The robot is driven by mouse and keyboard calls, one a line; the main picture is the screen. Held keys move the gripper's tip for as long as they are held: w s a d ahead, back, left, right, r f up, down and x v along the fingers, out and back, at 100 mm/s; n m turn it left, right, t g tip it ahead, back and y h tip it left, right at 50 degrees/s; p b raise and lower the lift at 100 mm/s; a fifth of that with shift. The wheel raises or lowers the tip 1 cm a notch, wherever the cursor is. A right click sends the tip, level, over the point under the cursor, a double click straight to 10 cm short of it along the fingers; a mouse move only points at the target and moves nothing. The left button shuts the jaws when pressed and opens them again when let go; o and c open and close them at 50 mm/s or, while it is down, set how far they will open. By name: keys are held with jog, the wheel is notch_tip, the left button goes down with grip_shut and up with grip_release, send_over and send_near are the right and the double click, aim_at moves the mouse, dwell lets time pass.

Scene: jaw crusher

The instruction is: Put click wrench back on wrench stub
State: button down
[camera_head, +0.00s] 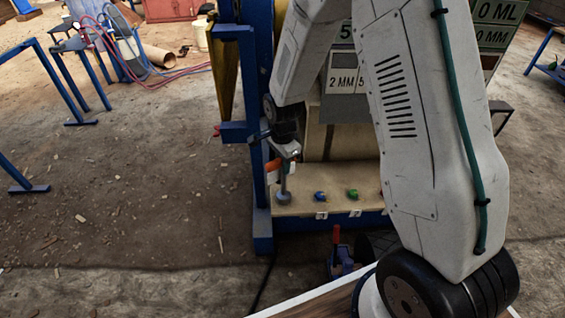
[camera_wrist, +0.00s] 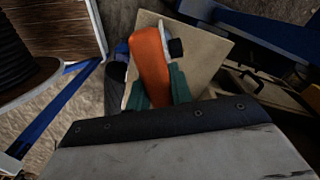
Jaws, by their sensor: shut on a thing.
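The click wrench (camera_wrist: 150,60) shows in the wrist view as an orange handle with a black knob at its right side. My gripper (camera_wrist: 158,92) has its green fingers on either side of the handle and is shut on it. In the head view my gripper (camera_head: 286,152) is over the left end of a beige shelf, with the orange of the wrench (camera_head: 273,165) just below it. A grey upright piece (camera_head: 284,184) ends at the shelf under the gripper. I cannot tell whether it belongs to the wrench or is the wrench stub.
The beige shelf (camera_head: 335,208) carries a blue knob (camera_head: 320,196) and a green knob (camera_head: 352,193) to the right. A blue frame post (camera_head: 261,190) stands close left of the gripper. A red-handled tool (camera_head: 337,240) is below the shelf. Open dirt floor lies left.

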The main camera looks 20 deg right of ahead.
jog(key=c, duration=1.2)
grip_release()
jog(key=shift+o, duration=0.2)
notch_tip(320, 180, up, 8)
jog(key=shift+f, duration=0.1)
jog(key=shift+s+n, duration=0.3)
jog(key=shift+n, duration=0.4)
jog(key=s+d+r+n, duration=0.1)
jog(key=s+r+n, duration=0.6)
jog(key=s+r, duration=0.4)
jog(key=s+d+r+n+t, duration=0.1)
jog(key=s+r+n, duration=0.6)
jog(key=s, duration=1.1)
notch_tip(320, 180, up, 5)
jog(key=shift+s+d+f, duration=0.2)
jog(key=shift+d, duration=0.45)
